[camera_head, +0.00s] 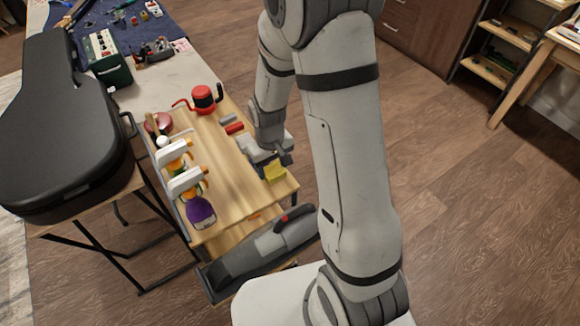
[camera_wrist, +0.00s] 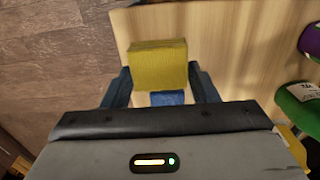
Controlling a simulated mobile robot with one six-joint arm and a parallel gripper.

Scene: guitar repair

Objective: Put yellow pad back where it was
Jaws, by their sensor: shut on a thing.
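The yellow pad (camera_head: 274,172) is a small block in my gripper (camera_head: 274,158), over the near right part of the wooden cart top (camera_head: 234,189). In the wrist view the yellow pad (camera_wrist: 158,64) sits between the two dark blue fingers of my gripper (camera_wrist: 158,82), which are shut on it. A blue piece (camera_wrist: 168,98) shows just below the pad, between the fingers. I cannot tell whether the pad touches the cart top.
Spray bottles, one with a purple base (camera_head: 201,213), stand along the cart's left edge. A red container (camera_head: 203,98), a red block (camera_head: 234,128) and a grey block (camera_head: 228,118) are at the back. A black guitar case (camera_head: 60,125) lies left. The cart's middle is clear.

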